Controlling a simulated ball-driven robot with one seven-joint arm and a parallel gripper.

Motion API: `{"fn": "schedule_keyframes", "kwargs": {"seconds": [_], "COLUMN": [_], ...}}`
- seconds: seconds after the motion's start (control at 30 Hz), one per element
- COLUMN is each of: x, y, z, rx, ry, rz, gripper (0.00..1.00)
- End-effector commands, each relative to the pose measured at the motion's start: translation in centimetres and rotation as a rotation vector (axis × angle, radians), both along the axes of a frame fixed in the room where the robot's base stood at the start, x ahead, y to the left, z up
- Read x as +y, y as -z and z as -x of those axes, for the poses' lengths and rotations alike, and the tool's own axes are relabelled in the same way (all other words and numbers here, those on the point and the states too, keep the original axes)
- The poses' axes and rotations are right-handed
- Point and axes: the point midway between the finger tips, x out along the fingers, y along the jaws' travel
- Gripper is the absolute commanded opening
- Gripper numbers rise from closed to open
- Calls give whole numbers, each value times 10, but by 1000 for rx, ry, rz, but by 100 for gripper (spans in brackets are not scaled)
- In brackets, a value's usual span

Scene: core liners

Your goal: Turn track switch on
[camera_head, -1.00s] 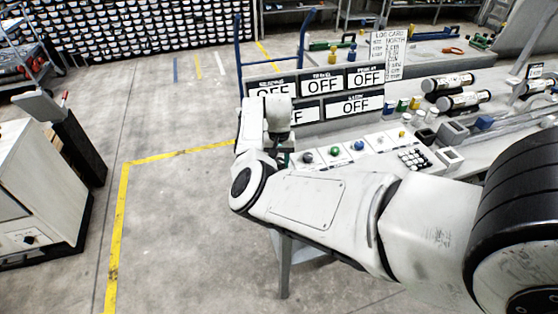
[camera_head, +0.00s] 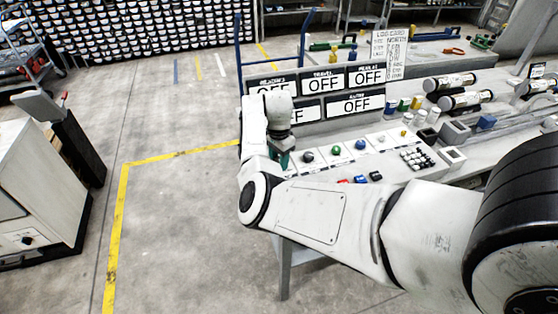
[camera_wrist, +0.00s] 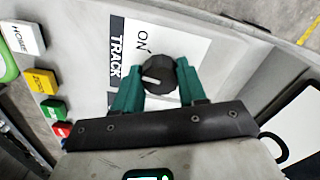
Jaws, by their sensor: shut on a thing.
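The track switch (camera_wrist: 158,72) is a round black knob with a short white mark, on a pale panel in the wrist view. The words TRACK and ON stand on a label (camera_wrist: 117,68) beside it. The white mark points to the left of the picture and slightly down, not at ON. My gripper (camera_wrist: 156,84) has teal fingers on both sides of the knob and is shut on it. In the head view my gripper (camera_head: 284,158) is at the left end of the console; my wrist hides the knob there.
The console carries other knobs, such as a black one (camera_head: 308,156) and a green one (camera_head: 335,150), close to my gripper. Behind stand the OFF signs (camera_head: 357,105). White (camera_wrist: 30,40), yellow (camera_wrist: 40,82), green (camera_wrist: 53,109) and red (camera_wrist: 62,130) buttons line the wrist view's left.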

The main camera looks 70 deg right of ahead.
Motion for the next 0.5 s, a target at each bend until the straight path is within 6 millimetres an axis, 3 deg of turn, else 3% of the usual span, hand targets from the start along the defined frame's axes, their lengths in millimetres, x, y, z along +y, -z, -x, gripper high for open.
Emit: {"fn": "schedule_keyframes", "kwargs": {"seconds": [0.5], "x": [-1], "y": [0], "z": [-2], "rx": [-1], "ry": [461], "rz": [2], "gripper": [11]}}
